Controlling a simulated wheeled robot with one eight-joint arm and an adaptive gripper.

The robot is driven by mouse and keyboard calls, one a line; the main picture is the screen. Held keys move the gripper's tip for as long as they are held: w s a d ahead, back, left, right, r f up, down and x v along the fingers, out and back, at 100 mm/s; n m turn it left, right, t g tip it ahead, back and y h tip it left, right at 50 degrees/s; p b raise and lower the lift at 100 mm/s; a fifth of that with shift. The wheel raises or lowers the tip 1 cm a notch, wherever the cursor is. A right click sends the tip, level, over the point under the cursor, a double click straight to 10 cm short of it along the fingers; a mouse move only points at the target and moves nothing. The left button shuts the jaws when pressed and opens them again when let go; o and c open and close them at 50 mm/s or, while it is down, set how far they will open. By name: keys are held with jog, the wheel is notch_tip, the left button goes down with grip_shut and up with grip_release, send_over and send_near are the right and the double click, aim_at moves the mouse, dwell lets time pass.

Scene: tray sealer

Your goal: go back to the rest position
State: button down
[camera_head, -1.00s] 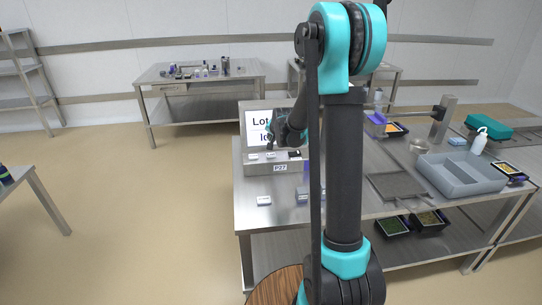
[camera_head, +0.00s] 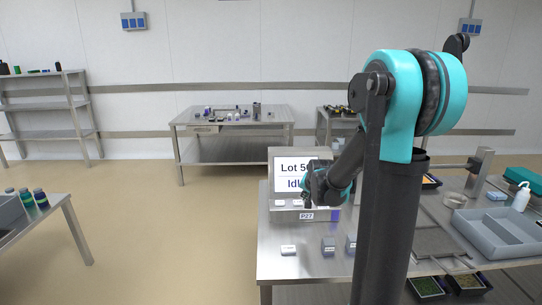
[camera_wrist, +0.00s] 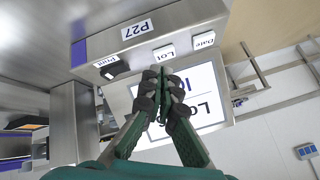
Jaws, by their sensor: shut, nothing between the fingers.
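My gripper (camera_head: 307,203) is shut and empty, in front of the tray sealer's panel (camera_head: 289,216) in the camera_head view. In the wrist view, my gripper (camera_wrist: 160,77) has its fingertips together, with the screen (camera_wrist: 190,100) behind them. The screen's text is partly covered by my arm and reads "Lot 5" and "Idl" in the camera_head view. The panel has labelled buttons: "Date" (camera_wrist: 204,41), "Lot" (camera_wrist: 163,52) and "Print" (camera_wrist: 110,66). A "P27" plate (camera_wrist: 137,30) is beside them. I cannot tell whether my fingers touch anything.
The steel table (camera_head: 275,266) carries small labelled blocks (camera_head: 328,246) in front of the machine, and a grey divided tray (camera_head: 497,240) and a white bottle (camera_head: 521,197) at right. Another table (camera_head: 185,127) stands behind. The floor at left (camera_head: 150,230) is clear.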

jog(key=s+d+f+n+g, duration=0.1)
jog(key=s+f+n+g, duration=0.1)
jog(key=s, duration=1.3)
jog(key=s+d+f+n+g, duration=0.1)
jog(key=s+f+n, duration=0.3)
jog(key=s, duration=1.2)
jog(key=shift+s+d+f+g+h, duration=0.25)
jog(key=shift+d+f+g+h, duration=0.05)
jog(key=shift+d+f+g, duration=0.1)
jog(key=shift+w+r, duration=0.1)
jog(key=shift+w, duration=0.05)
notch_tip(320, 180, up, 10)
jog(key=m+t+y, duration=0.1)
jog(key=m+t, duration=0.4)
jog(key=m, duration=0.3)
send_over(298, 203)
jog(key=shift+w+d, duration=0.1)
jog(key=shift+w, duration=0.05)
jog(key=shift+f, duration=4.4)
